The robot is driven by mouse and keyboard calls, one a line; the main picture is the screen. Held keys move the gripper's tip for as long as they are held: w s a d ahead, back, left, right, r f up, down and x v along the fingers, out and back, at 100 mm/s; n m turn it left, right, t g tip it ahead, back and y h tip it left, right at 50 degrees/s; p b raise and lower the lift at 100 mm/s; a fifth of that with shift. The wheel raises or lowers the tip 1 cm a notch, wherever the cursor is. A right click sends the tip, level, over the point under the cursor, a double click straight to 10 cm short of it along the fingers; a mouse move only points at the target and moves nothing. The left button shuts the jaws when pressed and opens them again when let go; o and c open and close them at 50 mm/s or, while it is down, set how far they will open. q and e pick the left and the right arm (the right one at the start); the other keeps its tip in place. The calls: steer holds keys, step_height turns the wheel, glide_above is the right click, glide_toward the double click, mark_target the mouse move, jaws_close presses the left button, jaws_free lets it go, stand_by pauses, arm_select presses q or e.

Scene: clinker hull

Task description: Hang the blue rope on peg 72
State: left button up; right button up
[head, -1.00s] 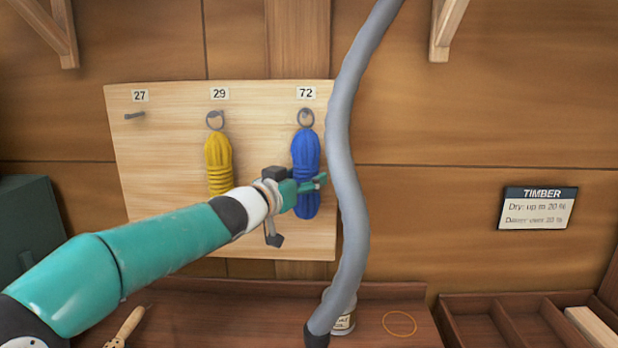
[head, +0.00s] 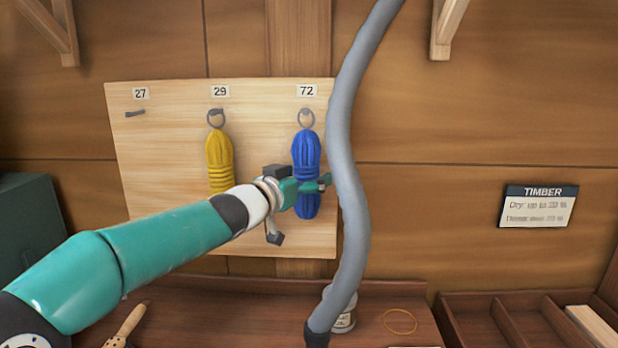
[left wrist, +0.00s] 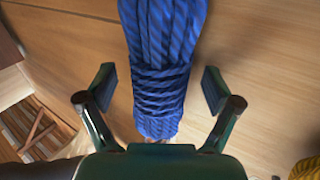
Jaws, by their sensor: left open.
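The blue rope (head: 306,152) is a bound coil hanging upright below the label 72 on the peg board (head: 160,200). Its ring (head: 306,118) appears to be over the peg (head: 305,111) there. My left gripper (head: 308,192) is in front of the rope's lower half and hides part of it. In the left wrist view the rope (left wrist: 160,85) passes between the two fingers (left wrist: 160,92), which are spread, with a gap on each side. My right gripper is not in view.
A yellow rope (head: 218,160) hangs under label 29; peg 27 (head: 135,114) is bare. A thick grey hose (head: 345,170) runs down just right of the blue rope. Below is a bench (head: 240,310) with a can (head: 344,318) and a divided tray (head: 500,320).

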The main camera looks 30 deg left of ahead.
arm_select(q)
steer(key=s, duration=1.2)
steer(key=shift+d, duration=0.2)
